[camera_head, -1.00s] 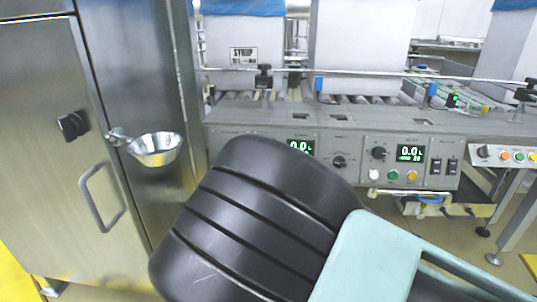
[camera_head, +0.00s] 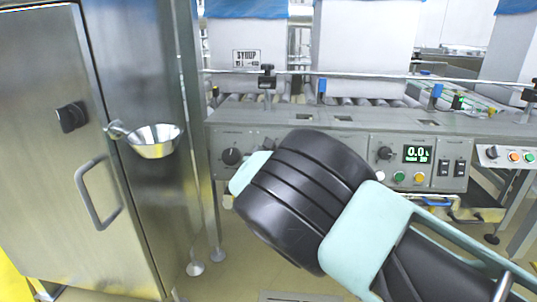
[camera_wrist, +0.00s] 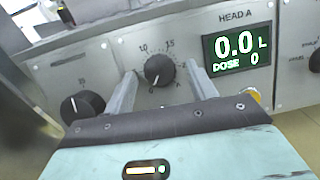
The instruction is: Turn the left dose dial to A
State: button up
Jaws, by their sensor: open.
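The left dose dial (camera_wrist: 159,70) is a round black knob on the grey panel, beside the HEAD A display (camera_wrist: 237,48) in the wrist view. Its white mark points down and slightly left; a small A-like mark sits at the lower right of its scale. My gripper (camera_wrist: 162,68) is open, with one grey finger on each side of the dial. I cannot tell whether the fingers touch it. The display reads 0.0 L, dose 0. In the head view my mint gripper body (camera_head: 250,173) and dark wrist hide this dial and display.
Another black knob (camera_wrist: 83,105) sits close left of my left finger; it also shows in the head view (camera_head: 231,156). The right head has its own dial (camera_head: 385,153) and display (camera_head: 417,154). A steel bowl (camera_head: 154,140) juts from the cabinet (camera_head: 50,190) at left.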

jog(key=c, duration=1)
jog(key=shift+m, duration=0.4)
